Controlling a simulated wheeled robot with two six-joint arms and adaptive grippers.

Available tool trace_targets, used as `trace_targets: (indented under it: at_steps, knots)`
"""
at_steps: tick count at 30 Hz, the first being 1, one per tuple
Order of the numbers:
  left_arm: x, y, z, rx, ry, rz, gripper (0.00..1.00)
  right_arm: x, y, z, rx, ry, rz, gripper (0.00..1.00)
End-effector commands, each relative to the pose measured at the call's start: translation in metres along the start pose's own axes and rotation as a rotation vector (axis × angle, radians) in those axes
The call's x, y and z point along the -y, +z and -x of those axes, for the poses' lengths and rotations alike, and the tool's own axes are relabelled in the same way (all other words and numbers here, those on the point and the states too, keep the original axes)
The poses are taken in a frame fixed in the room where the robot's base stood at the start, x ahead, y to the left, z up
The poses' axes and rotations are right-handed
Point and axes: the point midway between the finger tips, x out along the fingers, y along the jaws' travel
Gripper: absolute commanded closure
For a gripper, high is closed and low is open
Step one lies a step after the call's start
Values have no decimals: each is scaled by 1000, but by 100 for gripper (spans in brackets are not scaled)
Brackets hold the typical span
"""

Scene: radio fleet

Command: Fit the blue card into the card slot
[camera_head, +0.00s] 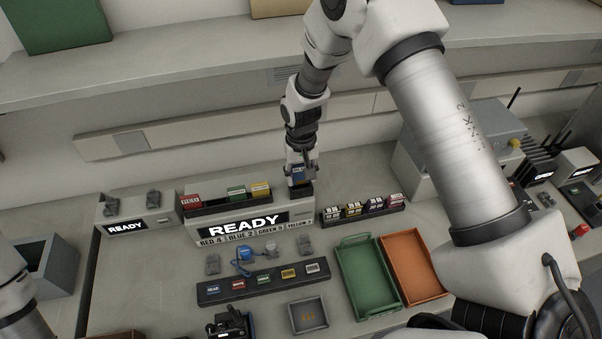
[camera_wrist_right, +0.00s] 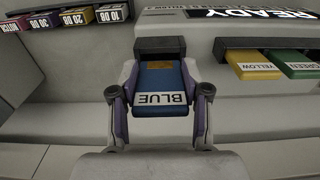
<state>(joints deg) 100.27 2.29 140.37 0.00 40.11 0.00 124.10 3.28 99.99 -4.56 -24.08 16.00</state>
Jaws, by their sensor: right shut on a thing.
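The blue card (camera_wrist_right: 161,78), with a white label reading BLUE, is between the fingers of my right gripper (camera_wrist_right: 160,112), which is shut on it. In the head view, the right gripper (camera_head: 300,165) holds the card (camera_head: 298,172) just above a small black block with the card slot (camera_head: 301,189), right of the READY console (camera_head: 240,226). In the right wrist view, the card's far end meets the dark slot block (camera_wrist_right: 160,45) and lines up with it. I cannot tell whether its end is inside. My left gripper is out of view; only a left arm link shows.
A dark rack (camera_head: 228,203) with red, green and yellow cards stands left of the slot. A rack of labelled blocks (camera_head: 362,214) stands close on its right. A green tray (camera_head: 367,278), an orange tray (camera_head: 412,270) and a row of small labelled items (camera_head: 262,287) lie nearer.

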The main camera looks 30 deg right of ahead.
Motion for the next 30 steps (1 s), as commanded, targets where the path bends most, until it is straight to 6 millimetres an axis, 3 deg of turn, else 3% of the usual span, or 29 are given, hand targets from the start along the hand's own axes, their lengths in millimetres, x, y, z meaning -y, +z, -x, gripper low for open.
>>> trace_targets:
  at_steps: [30]
  knots:
    - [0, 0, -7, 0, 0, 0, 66, 0, 0, -16, -1, 0, 0, 81]
